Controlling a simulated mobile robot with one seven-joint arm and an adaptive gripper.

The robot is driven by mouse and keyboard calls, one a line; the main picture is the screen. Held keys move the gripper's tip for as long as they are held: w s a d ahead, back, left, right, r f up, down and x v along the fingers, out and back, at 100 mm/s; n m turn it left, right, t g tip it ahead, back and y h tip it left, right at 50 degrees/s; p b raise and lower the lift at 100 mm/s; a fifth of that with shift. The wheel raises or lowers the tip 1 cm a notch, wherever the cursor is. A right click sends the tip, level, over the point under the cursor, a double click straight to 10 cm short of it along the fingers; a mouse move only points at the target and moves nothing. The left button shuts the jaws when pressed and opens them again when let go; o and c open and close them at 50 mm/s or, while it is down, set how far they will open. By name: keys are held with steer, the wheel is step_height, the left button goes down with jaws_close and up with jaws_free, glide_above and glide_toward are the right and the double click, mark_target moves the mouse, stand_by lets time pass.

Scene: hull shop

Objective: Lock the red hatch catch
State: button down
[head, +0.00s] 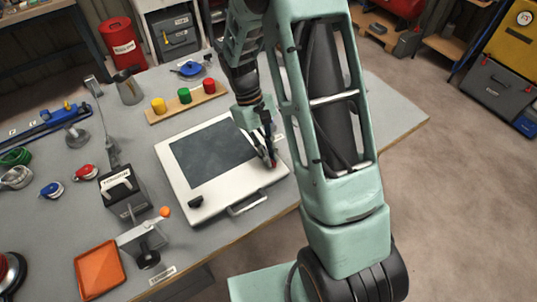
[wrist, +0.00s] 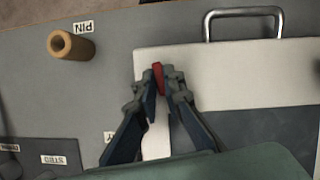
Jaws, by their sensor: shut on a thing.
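The white hatch (head: 221,197) with a dark pane lies flat on the grey bench, with a metal handle (head: 247,205) along its near edge. The handle also shows at the top of the wrist view (wrist: 243,22). The red catch (wrist: 158,77) sits near a corner of the hatch. My gripper (wrist: 157,74) is shut on it, one finger on each side, and hides much of it. In the head view my gripper (head: 271,155) points down at the hatch's right corner, and only a bit of red shows there. A black catch (head: 196,202) sits at the near-left corner.
Left of the hatch stand a dark block (head: 122,192) and a small vise-like fixture (head: 147,241). An orange tray (head: 99,270) lies at the near left. A wooden rack (head: 187,102) with coloured knobs stands behind. A tan hollow cylinder (wrist: 72,46) stands beside the hatch.

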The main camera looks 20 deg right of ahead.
steer(key=shift+d+m+y, duration=0.1)
steer(key=shift+m+y, duration=0.3)
steer(key=shift+m, duration=0.5)
steer(key=c, duration=2)
jaws_free()
steer(key=shift+c, duration=0.2)
steer(key=shift+r, duration=0.1)
steer(key=v, duration=1.2)
steer(key=shift+w, duration=0.1)
